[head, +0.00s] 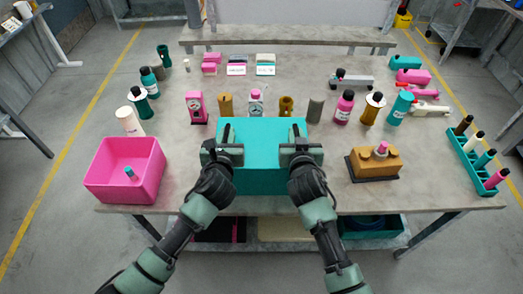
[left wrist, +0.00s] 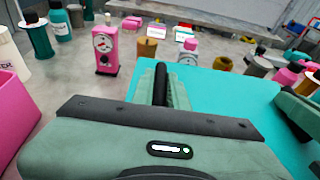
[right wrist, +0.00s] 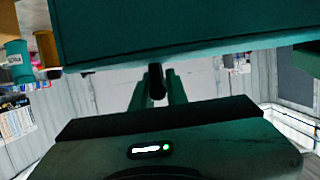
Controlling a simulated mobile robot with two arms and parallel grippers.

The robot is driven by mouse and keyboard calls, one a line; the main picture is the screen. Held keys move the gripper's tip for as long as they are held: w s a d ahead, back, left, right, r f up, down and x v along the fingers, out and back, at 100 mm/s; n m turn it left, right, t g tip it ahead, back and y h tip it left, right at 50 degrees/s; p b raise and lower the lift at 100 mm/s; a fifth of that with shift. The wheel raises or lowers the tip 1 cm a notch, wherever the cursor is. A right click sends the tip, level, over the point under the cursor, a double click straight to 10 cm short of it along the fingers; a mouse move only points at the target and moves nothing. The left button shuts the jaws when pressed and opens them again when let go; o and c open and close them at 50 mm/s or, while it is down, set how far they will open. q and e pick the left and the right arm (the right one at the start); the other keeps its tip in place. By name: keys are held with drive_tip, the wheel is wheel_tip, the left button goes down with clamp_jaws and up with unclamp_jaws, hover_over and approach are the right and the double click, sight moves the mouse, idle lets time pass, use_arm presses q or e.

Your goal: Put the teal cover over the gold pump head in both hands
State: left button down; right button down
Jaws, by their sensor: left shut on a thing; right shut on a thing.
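The teal cover (head: 262,178) is a box with a flat top, held level at the front middle of the table. Its top shows in the left wrist view (left wrist: 225,105) and its side in the right wrist view (right wrist: 180,30). My left gripper (head: 228,135) is shut on a dark handle at the cover's left part. My right gripper (head: 297,135) is shut on a handle at its right part. The gold pump head (head: 368,165) sits on a dark base to the right, uncovered, with a pink part (head: 381,148) on top. The cover's inside is hidden.
A pink bin (head: 125,188) stands at the front left. A teal rack (head: 470,155) with several bottles stands at the far right. Bottles, a pink gauge (head: 196,107) and gold and grey cylinders form a row behind the cover. Bare tabletop lies between cover and pump head.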

use_arm(q)
drive_tip(key=shift+r, duration=0.2)
use_arm(e)
drive_tip(key=shift+r, duration=0.2)
